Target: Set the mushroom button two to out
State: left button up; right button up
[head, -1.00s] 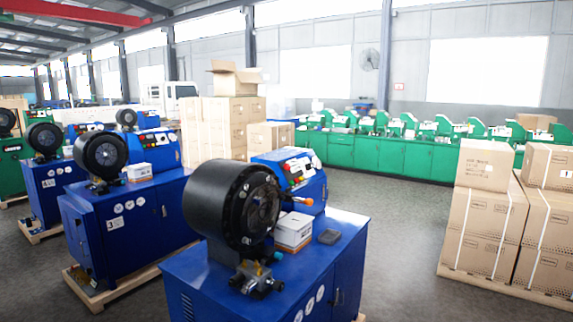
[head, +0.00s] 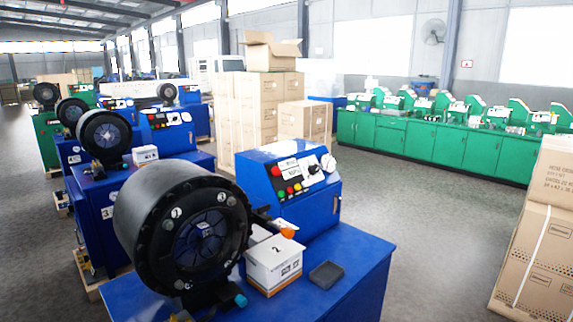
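The nearest blue crimping machine (head: 345,265) fills the lower middle of the head view, with a large black round crimping head (head: 180,222). Its sloped blue control panel (head: 262,168) stands behind a white box (head: 273,262) marked 2. A red button (head: 276,171), apparently the mushroom button, is at the panel's upper left. Whether it is in or out is too small to tell. Neither of my grippers is in view.
A dark tray (head: 326,274) lies on the machine top. More blue machines (head: 95,185) stand in a row behind on the left. Cartons (head: 240,105) are stacked behind the panel. Other cartons (head: 540,250) stand at the right edge. Grey floor (head: 430,210) is clear between.

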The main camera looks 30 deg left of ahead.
aim_at(276, 171)
jog(key=i+l+u, duration=0.1)
jog(key=i, duration=0.35)
jog(key=i+l+u, duration=0.1)
jog(key=i+l, duration=0.2)
jog(key=i+l+u, duration=0.1)
jog(key=i, duration=0.4)
jog(key=i+l, duration=0.05)
jog(key=l, duration=0.05)
